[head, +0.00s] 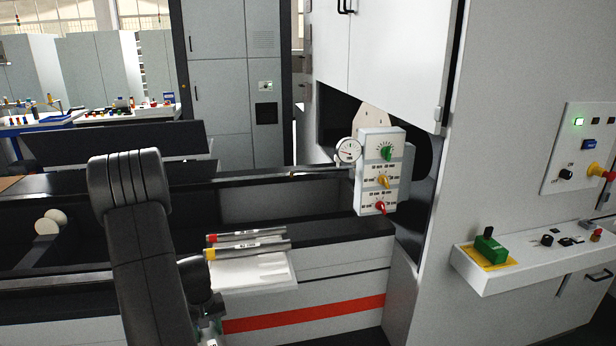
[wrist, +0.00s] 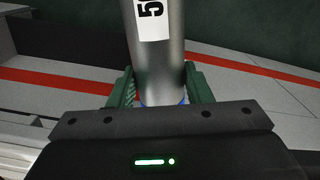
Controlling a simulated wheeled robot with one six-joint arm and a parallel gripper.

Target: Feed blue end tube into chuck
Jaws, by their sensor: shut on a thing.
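My gripper (wrist: 160,88) is shut on a grey metal tube (wrist: 158,60) with a white label. A blue band (wrist: 150,104) shows on this tube between the green fingers. The tube runs away from the gripper and out of the top of the wrist view. In the head view my gripper (head: 208,324) is low, in front of the rack and partly hidden by my arm; the held tube is mostly hidden there. The chuck is not clearly seen; a dark opening (head: 340,118) in the machine lies behind the gauge and knob panel.
A red-ended tube (head: 246,236) and a yellow-ended tube (head: 245,249) lie on the white rack shelf (head: 240,272). The knob panel (head: 380,170) and gauge (head: 348,150) stick out by the machine. A control ledge (head: 520,262) juts out at right.

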